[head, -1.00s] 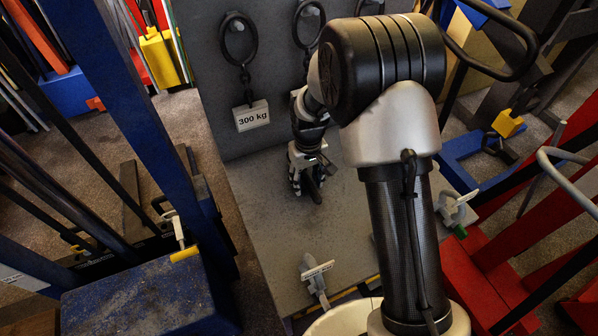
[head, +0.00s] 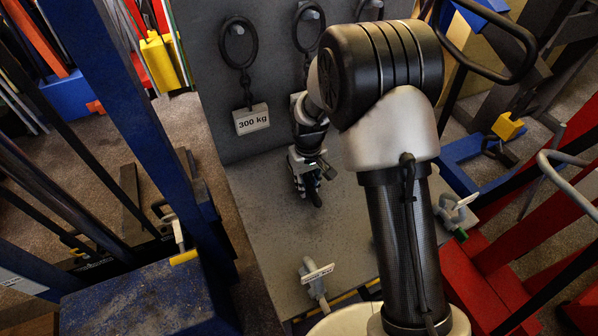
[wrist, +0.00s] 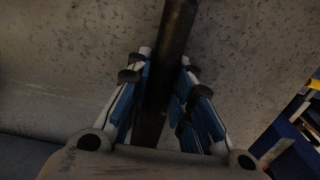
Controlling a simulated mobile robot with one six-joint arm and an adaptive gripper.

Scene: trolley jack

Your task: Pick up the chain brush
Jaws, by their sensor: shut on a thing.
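My gripper (head: 306,183) is low in front of the grey panel, close above the grey surface. In the wrist view my gripper (wrist: 163,80) has its blue-padded fingers on both sides of a dark, long, rounded bar, which I take to be the chain brush (wrist: 176,40). The fingers are shut on it. The bar runs from the palm up past the top edge of the wrist view, so its far end is hidden. In the head view only a short dark piece of it (head: 316,199) shows below the fingers.
The grey panel (head: 217,70) behind carries black rings on chain, one with a 300 kg tag (head: 251,119). A tagged grey fitting (head: 317,283) lies on the grey surface (head: 270,240). Blue frames (head: 140,120) stand left, red ones (head: 500,275) right.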

